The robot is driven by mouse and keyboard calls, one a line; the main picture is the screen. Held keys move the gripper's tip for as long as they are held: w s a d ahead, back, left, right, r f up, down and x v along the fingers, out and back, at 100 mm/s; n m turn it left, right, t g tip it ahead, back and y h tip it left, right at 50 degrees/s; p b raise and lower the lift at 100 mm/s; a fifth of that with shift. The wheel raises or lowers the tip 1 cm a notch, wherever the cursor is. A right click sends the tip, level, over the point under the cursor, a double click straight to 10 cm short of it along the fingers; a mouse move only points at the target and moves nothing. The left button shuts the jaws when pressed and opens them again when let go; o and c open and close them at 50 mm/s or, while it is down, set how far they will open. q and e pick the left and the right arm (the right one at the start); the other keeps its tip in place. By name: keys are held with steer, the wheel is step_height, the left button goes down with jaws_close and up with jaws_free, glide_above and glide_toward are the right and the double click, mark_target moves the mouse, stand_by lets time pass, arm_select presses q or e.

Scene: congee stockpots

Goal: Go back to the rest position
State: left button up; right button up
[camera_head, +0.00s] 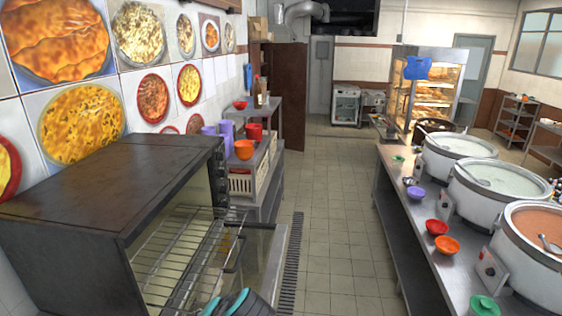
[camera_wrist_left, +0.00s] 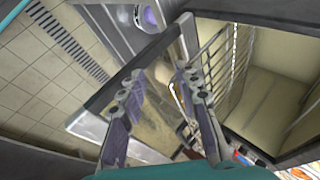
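My left gripper (camera_wrist_left: 160,78) shows in its wrist view with its two fingers spread apart. I see nothing held between them. Behind the fingers is the glass of the lowered oven door (camera_wrist_left: 158,108), with the oven's wire rack (camera_wrist_left: 225,60) to the right. In the head view, a teal and black part of mine shows at the bottom edge, in front of the oven (camera_head: 105,185). The fingertips cannot be made out there. My right gripper is in neither view.
The oven door (camera_head: 272,265) hangs open beside the rack (camera_head: 185,255). A shelf (camera_head: 266,125) with bowls stands beyond it. The tiled aisle (camera_head: 335,220) is clear. On the right, a counter (camera_head: 405,210) carries large stockpots (camera_head: 530,255) and small bowls (camera_head: 436,227).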

arm_select(q)
steer(key=s+f+n+t+h, duration=0.2)
steer(key=s+f+n+h, duration=0.25)
steer(key=s+h, duration=0.2)
step_height(320, 180, down, 19)
steer(key=b, duration=1.9)
steer(key=shift+s+a, duration=0.35)
steer(key=shift+s, duration=0.05)
steer(key=shift+f+y, duration=0.15)
steer(key=shift+y, duration=0.1)
